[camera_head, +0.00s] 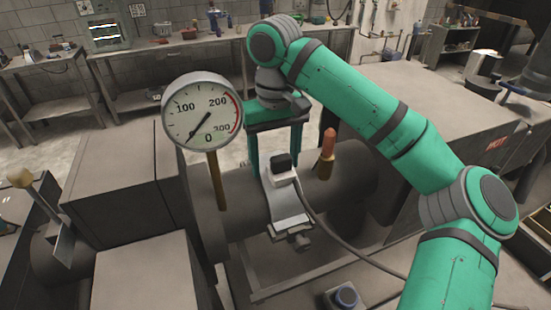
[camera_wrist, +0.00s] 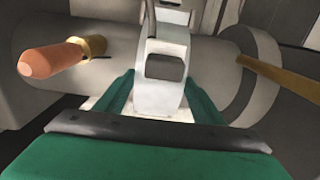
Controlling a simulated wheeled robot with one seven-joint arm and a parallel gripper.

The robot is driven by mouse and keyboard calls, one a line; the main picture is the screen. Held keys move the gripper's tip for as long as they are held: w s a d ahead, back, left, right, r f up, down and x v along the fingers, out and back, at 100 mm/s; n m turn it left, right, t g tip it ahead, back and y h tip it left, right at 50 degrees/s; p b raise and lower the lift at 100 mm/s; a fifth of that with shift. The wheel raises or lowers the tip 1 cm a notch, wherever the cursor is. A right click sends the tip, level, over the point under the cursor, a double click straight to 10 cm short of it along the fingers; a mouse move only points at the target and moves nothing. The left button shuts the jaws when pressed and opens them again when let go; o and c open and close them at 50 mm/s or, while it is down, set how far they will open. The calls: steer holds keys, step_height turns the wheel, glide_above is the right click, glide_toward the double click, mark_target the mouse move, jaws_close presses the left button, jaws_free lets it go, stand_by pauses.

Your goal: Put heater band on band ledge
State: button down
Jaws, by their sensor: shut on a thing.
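The heater band (camera_head: 288,207) is a silvery metal strip with a white terminal block, a black plug and a clamp at its lower end. It curves over the grey barrel (camera_head: 243,197); whether it wraps the whole way round is hidden. My gripper (camera_head: 276,165) comes down from above with its green fingers on either side of the band's upper part and is shut on it. In the wrist view, the band (camera_wrist: 166,46) stands between my fingers (camera_wrist: 160,98), in front of the barrel. I cannot pick out the band ledge with certainty.
A pressure gauge (camera_head: 202,111) on a brass stem stands left of the band. An orange-tipped brass fitting (camera_head: 327,152) stands close on its right. A dark cable (camera_head: 346,238) runs from the band to the lower right. Grey machine housings (camera_head: 125,175) flank the barrel.

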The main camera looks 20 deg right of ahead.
steer(key=shift+f, duration=0.1)
steer(key=shift+c, duration=2.4)
jaws_free()
step_height(320, 180, up, 12)
steer(key=shift+d, duration=0.1)
